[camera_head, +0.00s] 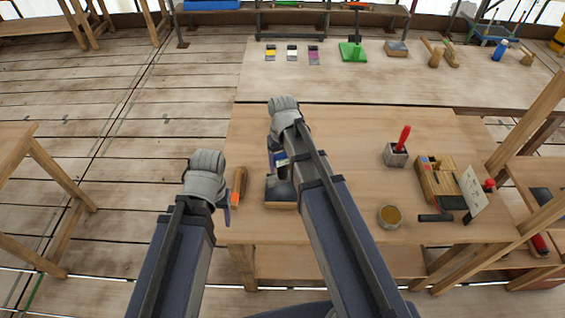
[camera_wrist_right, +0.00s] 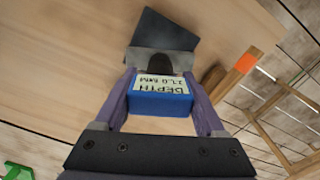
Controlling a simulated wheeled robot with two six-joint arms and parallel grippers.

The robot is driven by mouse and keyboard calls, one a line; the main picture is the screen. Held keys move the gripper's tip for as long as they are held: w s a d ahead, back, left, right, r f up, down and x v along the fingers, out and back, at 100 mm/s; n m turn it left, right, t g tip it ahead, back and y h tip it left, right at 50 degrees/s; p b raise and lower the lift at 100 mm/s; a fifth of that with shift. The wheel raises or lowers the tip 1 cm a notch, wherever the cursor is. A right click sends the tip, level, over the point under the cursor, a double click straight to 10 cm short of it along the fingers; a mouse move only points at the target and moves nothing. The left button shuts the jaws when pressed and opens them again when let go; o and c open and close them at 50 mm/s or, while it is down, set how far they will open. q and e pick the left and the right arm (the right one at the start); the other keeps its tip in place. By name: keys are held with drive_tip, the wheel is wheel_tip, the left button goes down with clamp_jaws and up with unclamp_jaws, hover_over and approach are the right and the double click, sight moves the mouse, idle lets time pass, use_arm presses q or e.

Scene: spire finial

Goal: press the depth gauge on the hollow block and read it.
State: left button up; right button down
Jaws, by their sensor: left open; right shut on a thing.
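My right gripper (camera_head: 279,158) is shut on the blue depth gauge (camera_wrist_right: 160,103), which sits between its fingers (camera_wrist_right: 160,76). The gauge's pale display faces the right wrist camera upside down. It reads "DEPTH" with a value in mm below; the digits are too small to be sure of. The gauge's grey foot lies over a dark-topped block (camera_head: 281,191), whose dark face also shows in the right wrist view (camera_wrist_right: 165,28). I see no hollow in it, and cannot tell whether the foot presses flat. My left gripper (camera_head: 229,203) is open, left of the block.
A wooden tool with an orange end (camera_head: 240,180) lies between my left gripper and the block. To the right stand a grey holder with a red-handled tool (camera_head: 397,155), a round tin (camera_head: 390,216) and a wooden block assembly (camera_head: 435,178). The table's middle right is clear.

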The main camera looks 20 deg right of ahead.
sight(283, 155)
idle(1.0)
drive_tip(key=shift+f+b, duration=2.2)
drive_tip(key=shift+b, duration=0.2)
unclamp_jaws()
drive_tip(key=shift+r, duration=0.15)
wheel_tip(283, 155, up, 8)
drive_tip(key=p, duration=0.8)
drive_tip(key=shift+f, duration=0.2)
drive_tip(key=shift+f, duration=0.1)
